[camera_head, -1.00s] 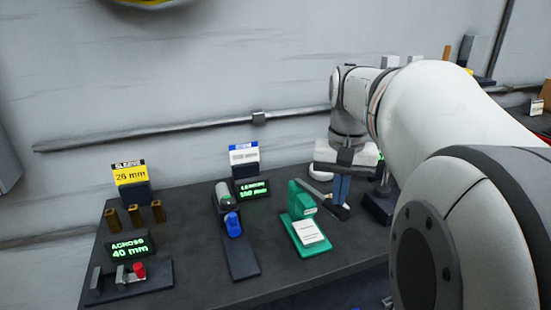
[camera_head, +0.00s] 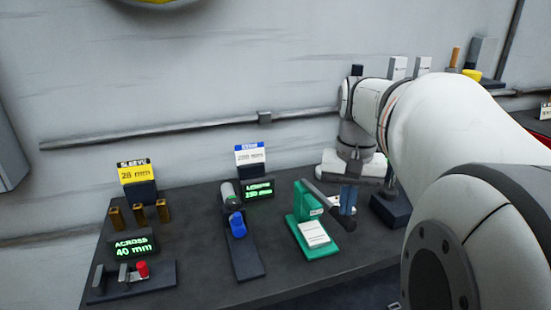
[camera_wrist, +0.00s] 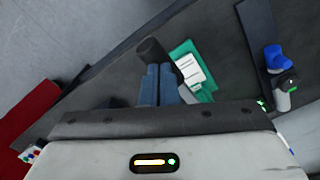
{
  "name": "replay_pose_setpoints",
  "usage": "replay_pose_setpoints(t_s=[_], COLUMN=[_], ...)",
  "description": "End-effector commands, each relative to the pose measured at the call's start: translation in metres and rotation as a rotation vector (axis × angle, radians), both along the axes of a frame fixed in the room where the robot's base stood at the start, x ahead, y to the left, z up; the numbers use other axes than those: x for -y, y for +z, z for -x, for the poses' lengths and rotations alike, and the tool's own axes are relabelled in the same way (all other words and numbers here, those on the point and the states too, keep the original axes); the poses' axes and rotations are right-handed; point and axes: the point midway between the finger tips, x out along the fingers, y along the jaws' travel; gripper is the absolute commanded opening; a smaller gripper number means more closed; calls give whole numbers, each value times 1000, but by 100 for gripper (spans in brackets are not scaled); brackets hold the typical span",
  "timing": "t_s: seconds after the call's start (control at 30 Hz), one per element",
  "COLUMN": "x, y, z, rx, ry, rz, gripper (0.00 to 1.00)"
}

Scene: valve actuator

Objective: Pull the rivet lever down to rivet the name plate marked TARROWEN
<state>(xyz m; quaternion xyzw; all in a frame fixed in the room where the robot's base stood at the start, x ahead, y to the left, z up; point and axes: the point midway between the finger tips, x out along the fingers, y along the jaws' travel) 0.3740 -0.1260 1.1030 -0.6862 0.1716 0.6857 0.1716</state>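The green rivet press (camera_head: 303,205) stands on the dark bench, with a white name plate (camera_head: 314,234) on its base. The plate's lettering is too small to read. The rivet lever (camera_head: 341,217) slants down to the right from the press head and ends in a thick black grip. My gripper (camera_head: 347,208) points down at the grip, its blue fingers partly hidden behind it. In the wrist view the fingers (camera_wrist: 159,70) are together, with no visible gap holding anything. The black grip (camera_wrist: 151,49) shows just beyond their tips; whether they touch it is unclear.
Left of the press is a length gauge (camera_head: 237,225) with a blue part. Further left are a red-knobbed gauge (camera_head: 141,268), brown sleeves (camera_head: 138,213) and displays. A dark block (camera_head: 389,210) stands right of my gripper. The wall lies close behind.

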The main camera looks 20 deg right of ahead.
Motion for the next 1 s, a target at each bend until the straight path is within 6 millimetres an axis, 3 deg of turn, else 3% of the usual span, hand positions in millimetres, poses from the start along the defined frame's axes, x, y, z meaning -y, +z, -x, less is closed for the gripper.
replay_pose_setpoints(t_s=[1.0], x=[0], y=[-24], z=[4], rx=[-1], ry=[0], rz=[0], gripper=[0])
